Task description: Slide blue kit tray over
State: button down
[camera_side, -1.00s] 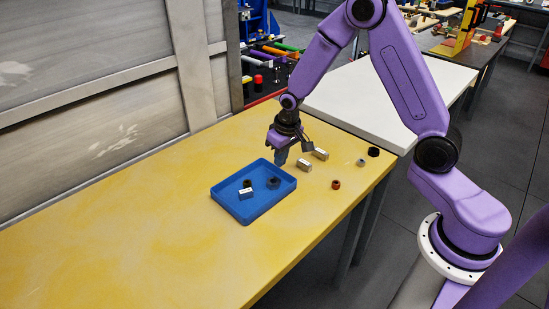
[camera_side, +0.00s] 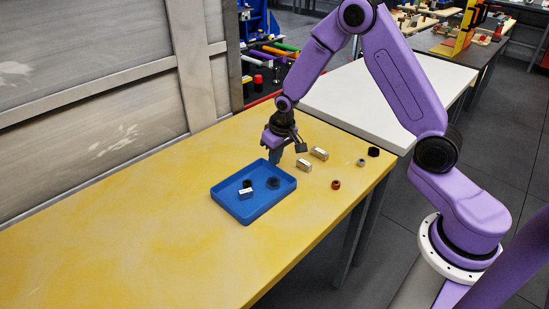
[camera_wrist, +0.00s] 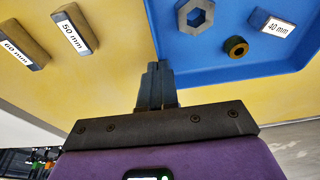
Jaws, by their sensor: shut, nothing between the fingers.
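The blue kit tray (camera_side: 234,208) lies flat on the yellow table, left of the other loose parts. Inside it are a dark hex nut (camera_side: 273,183), a small dark ring (camera_side: 248,184) and a block (camera_side: 246,194) labelled 40 mm in the wrist view (camera_wrist: 274,23). My gripper (camera_side: 275,160) is shut and empty, pointing down by the tray's far edge. In the wrist view the shut fingertips (camera_wrist: 156,68) appear close to the tray wall (camera_wrist: 166,62). I cannot tell whether they touch it.
Two labelled blocks, 50 mm (camera_wrist: 75,29) and 60 mm (camera_wrist: 22,45), lie right of the tray. A reddish-brown nut (camera_side: 336,185), a grey part (camera_side: 361,162) and a black nut (camera_side: 374,152) sit near the right edge. The table's left (camera_side: 100,240) is clear.

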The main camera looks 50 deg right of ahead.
jog(key=shift+g, duration=0.3)
jog(key=s, duration=1.2)
jog(key=shift+s+f, duration=0.35)
jog(key=shift+f, duration=0.05)
jog(key=shift+r, duration=0.1)
jog(key=shift+w+r, duration=0.1)
jog(key=shift+r, duration=0.55)
jog(key=shift+r, duration=0.1)
